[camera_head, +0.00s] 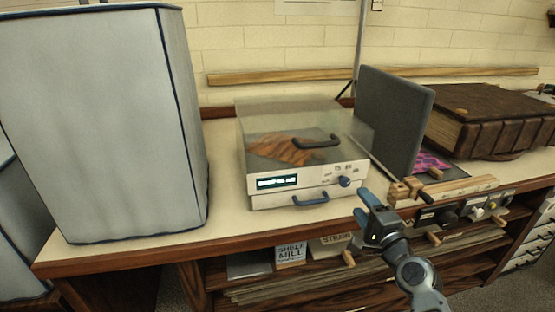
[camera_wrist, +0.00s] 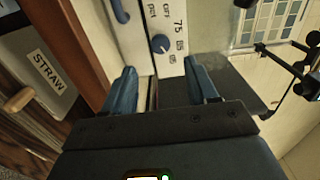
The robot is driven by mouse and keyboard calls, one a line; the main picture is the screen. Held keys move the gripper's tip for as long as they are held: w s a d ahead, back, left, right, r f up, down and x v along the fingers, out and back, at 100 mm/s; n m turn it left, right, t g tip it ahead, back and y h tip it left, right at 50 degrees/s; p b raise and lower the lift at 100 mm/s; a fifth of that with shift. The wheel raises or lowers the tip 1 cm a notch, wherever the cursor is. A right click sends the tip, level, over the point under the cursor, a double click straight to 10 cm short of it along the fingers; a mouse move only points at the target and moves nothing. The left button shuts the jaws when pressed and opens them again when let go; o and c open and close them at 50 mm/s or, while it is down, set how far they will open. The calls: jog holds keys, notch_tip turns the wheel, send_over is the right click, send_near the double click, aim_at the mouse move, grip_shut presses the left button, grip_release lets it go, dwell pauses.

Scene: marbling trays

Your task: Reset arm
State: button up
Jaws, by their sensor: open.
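My gripper (camera_head: 367,206) is in front of the bench, near the right front corner of a white machine with a clear lid. In the wrist view my gripper (camera_wrist: 160,80) shows two blue fingers apart with nothing held between them. The machine's front panel (camera_wrist: 175,20) with a blue knob lies beyond the fingertips. In the head view the machine (camera_head: 268,198) has a lit display, a blue knob, a blue front handle and a black handle on its lid. A brown patterned piece lies under the lid.
A tall grey-white cabinet-like box (camera_head: 95,120) stands at the left of the bench (camera_head: 222,160). A dark upright panel (camera_head: 395,115), wooden clamp parts (camera_head: 445,188) and a large brown book (camera_head: 490,115) are at the right. A shelf below holds labelled boxes (camera_head: 291,252).

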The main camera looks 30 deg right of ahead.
jog(key=s+a+f+n+g+y, duration=0.1)
jog(key=s+a+f+n, duration=0.25)
jog(key=s+a, duration=0.4)
jog(key=s+a+f+n+g, duration=0.1)
jog(key=s+a+f+n, duration=0.3)
jog(key=s, duration=0.7)
jog(key=s+a+r+n+y, duration=0.2)
jog(key=s+a+r+n, duration=0.3)
jog(key=s, duration=0.5)
jog(key=s+a+r+n+y, duration=0.2)
jog(key=s+a+r+n, duration=0.4)
jog(key=s+n, duration=0.2)
jog(key=shift+s+a+r+g, duration=0.3)
jog(key=shift+s+a, duration=0.1)
jog(key=shift+s, duration=0.45)
jog(key=shift+n, duration=0.25)
